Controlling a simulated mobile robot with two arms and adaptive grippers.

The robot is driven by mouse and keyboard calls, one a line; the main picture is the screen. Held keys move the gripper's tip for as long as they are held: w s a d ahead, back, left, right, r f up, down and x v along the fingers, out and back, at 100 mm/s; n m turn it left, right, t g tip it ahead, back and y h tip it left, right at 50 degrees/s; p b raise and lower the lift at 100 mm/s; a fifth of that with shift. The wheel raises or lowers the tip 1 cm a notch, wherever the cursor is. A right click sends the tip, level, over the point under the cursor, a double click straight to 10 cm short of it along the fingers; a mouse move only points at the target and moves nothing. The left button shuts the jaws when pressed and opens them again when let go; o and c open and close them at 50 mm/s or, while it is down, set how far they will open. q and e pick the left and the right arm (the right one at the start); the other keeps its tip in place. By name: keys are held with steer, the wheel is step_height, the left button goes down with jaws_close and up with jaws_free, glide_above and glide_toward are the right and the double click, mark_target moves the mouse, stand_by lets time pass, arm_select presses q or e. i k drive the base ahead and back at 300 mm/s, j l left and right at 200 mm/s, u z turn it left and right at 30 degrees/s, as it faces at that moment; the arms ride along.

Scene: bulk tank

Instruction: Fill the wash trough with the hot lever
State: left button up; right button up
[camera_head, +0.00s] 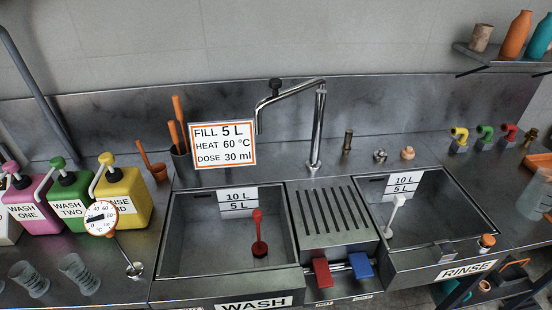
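The wash trough (178,262) is the left steel basin, with a WASH label on its front and 10 L and 5 L marks on its back wall. I see no clear water surface in it. A red upright plug-like piece (258,230) stands on its floor, over a dark spot. The red hot lever (321,272) sits at the front between the two troughs, beside a blue lever (360,266). The tap (318,125) rises behind, and its spout (259,120) reaches left, towards the wash trough's side. Neither of my grippers is in view.
A sign (223,145) reads FILL 5 L, HEAT 60 °C, DOSE 30 ml. The rinse trough (470,215) is right, with a white upright piece (396,213). Pump jugs (122,198), a dial thermometer (101,218) and clear cups (80,272) stand left. A ribbed drainer (330,215) lies between troughs.

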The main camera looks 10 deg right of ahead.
mark_target(323, 278)
steer(key=z, duration=0.9)
